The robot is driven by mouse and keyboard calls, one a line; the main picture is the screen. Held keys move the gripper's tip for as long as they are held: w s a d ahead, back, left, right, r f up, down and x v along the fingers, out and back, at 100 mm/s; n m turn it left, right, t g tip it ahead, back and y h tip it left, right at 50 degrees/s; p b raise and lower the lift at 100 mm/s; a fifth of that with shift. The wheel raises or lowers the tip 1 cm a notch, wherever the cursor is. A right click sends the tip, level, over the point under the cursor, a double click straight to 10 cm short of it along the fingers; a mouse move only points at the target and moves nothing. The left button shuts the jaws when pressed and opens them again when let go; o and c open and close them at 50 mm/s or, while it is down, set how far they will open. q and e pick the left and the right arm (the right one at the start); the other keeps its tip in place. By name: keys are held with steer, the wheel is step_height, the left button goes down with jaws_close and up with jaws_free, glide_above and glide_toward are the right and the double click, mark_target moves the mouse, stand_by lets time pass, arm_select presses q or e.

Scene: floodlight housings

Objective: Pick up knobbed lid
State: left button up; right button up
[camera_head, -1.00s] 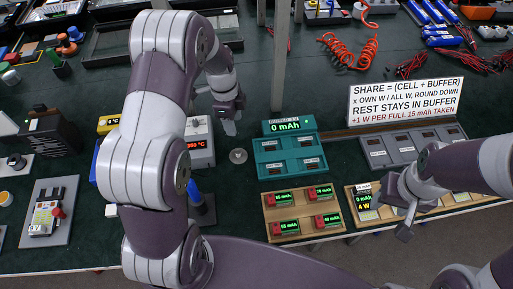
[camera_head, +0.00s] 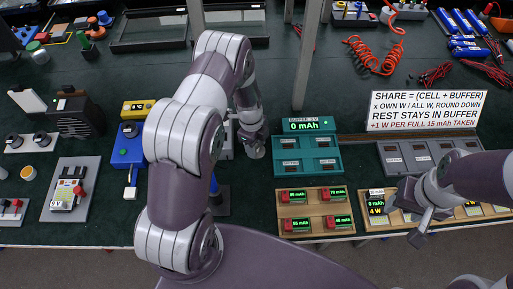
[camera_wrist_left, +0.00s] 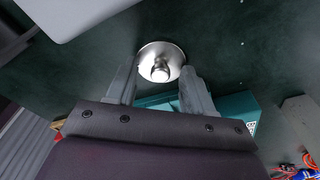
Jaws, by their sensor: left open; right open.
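The knobbed lid (camera_wrist_left: 161,58) is a shiny round metal disc with a small knob, lying on the dark green table. In the left wrist view it sits between and just beyond the fingertips of my left gripper (camera_wrist_left: 157,82). The fingers stand apart on either side of the knob; I see no grip on it. In the head view my left gripper (camera_head: 254,148) points down at the lid's place and largely hides the lid. My right gripper (camera_head: 416,216) is open and empty at the table's front edge, over the right end of the wooden trays.
A teal buffer box (camera_head: 307,156) stands just right of my left gripper. A wooden tray (camera_head: 315,208) with several red-and-green cells is in front of it. A blue box (camera_head: 127,150) and a grey panel (camera_head: 66,205) lie left. The sign (camera_head: 425,112) stands behind the right side.

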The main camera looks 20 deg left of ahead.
arm_select(q)
steer(key=shift+f, duration=0.1)
jaws_close()
